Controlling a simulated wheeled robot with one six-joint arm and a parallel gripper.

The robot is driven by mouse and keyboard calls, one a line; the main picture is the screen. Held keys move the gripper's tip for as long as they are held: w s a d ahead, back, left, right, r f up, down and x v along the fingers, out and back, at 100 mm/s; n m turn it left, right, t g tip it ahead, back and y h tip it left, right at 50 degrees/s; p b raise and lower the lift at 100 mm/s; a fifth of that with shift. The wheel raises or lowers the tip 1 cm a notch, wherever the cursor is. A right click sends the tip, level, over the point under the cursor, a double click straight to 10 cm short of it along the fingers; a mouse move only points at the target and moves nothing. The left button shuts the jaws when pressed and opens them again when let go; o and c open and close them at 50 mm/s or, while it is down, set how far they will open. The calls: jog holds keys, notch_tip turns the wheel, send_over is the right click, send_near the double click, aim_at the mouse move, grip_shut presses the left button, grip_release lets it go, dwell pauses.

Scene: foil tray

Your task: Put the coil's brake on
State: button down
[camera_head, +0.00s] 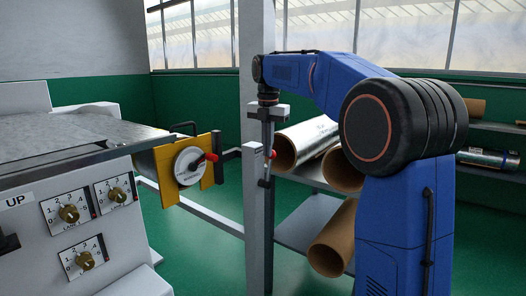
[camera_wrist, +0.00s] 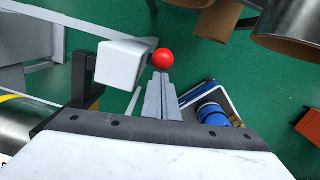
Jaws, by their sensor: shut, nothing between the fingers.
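A red ball knob (camera_head: 273,154) sits beside the grey upright post (camera_head: 254,215), just below and right of my gripper's tips. My gripper (camera_head: 268,143) points down, with its fingers together and empty. In the wrist view, the red knob (camera_wrist: 163,59) shows just beyond the closed fingertips (camera_wrist: 161,75); I cannot tell whether they touch. A white block (camera_wrist: 121,65) stands left of the knob there. The coil is not clearly identifiable; a shiny foil roll (camera_head: 308,138) with a cardboard core lies behind the post. I cannot tell which part the knob works.
A white dial with a red handle (camera_head: 189,166) is on a yellow plate (camera_head: 165,190) at the machine's right end. Switch panels (camera_head: 69,212) are on the machine's front. Cardboard tubes (camera_head: 333,240) lie on the rack behind. Green floor (camera_head: 205,245) is open between machine and post.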

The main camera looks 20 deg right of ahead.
jog(key=w+d, duration=0.2)
jog(key=d, duration=0.1)
jog(key=shift+f, duration=0.1)
jog(key=shift+w+d+f, duration=0.2)
jog(key=shift+w+d, duration=0.1)
jog(key=shift+d, duration=0.15)
jog(key=shift+w+d+f, duration=0.15)
jog(key=shift+w+d, duration=0.15)
jog(key=shift+d, duration=0.15)
